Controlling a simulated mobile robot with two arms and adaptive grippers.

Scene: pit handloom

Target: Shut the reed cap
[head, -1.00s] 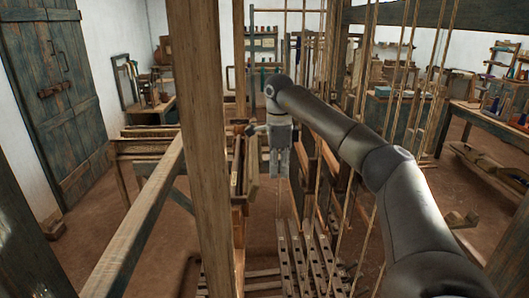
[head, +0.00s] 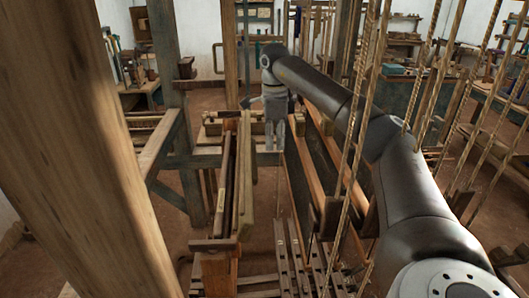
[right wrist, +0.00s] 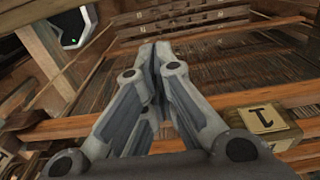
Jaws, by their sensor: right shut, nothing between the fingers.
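My right gripper (head: 275,138) hangs with its fingers down beside the far part of the loom's batten. In the right wrist view its fingertips (right wrist: 155,58) are closed together with nothing between them. The batten (head: 222,190) runs away from me, left of the gripper. A paler wooden bar (head: 246,180) lies along its right side, apparently the reed cap; I cannot tell whether it is seated on the reed. The fingers look apart from this bar. My left gripper is not in view.
A thick wooden post (head: 85,150) blocks the left of the head view. Ropes (head: 352,150) hang near my right arm. Treadles (head: 292,260) lie below. A wooden block with a dark mark (right wrist: 262,122) sits right of the fingers in the wrist view.

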